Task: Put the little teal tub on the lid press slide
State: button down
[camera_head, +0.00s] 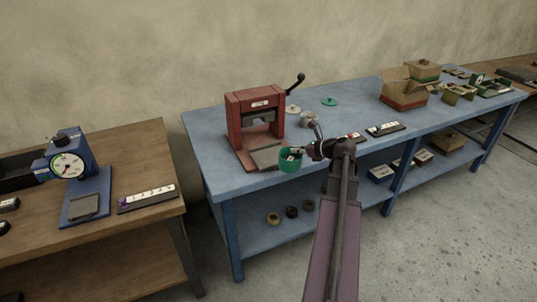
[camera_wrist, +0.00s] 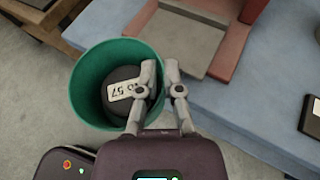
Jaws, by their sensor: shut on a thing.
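The little teal tub (camera_head: 289,165) is open-topped and hangs at the front edge of the blue table. In the wrist view the tub (camera_wrist: 85,75) holds a dark round item (camera_wrist: 122,90) with a white label reading about "57". My gripper (camera_wrist: 160,72) is shut on the tub's right wall, one finger inside and one outside; it also shows in the head view (camera_head: 302,152). The red lid press (camera_head: 234,117) stands just behind and left of the tub. Its grey slide plate (camera_head: 265,156) faces front; in the wrist view the slide (camera_wrist: 180,38) is beyond the tub, apart from it.
A grey cup (camera_head: 307,119) and a teal lid (camera_head: 329,101) lie right of the press. Label strips (camera_head: 384,129) and an open carton (camera_head: 404,100) stand further right. A wooden table (camera_head: 150,150) with a blue dial gauge (camera_head: 76,175) is at left, across a gap.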

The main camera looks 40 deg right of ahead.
jog(key=w+d, duration=0.1)
jog(key=w, duration=0.3)
jog(key=w+f+b, duration=0.1)
jog(key=w, duration=0.4)
jog(key=w+d, duration=0.1)
jog(key=w, duration=0.4)
jog(key=shift+w+d+f, duration=0.2)
jog(key=shift+d, duration=0.1)
jog(key=shift+w+d, duration=0.15)
jog(key=shift+w, duration=0.45)
notch_tip(320, 180, down, 3)
jog(key=b, duration=0.4)
jog(key=shift+s+f, duration=0.1)
jog(key=shift+f, duration=0.05)
jog(key=shift+w+f, duration=0.2)
jog(key=shift+f, duration=0.1)
jog(key=shift+s+r, duration=0.1)
jog(key=shift+r, duration=0.05)
jog(key=c, duration=0.8)
grip_release()
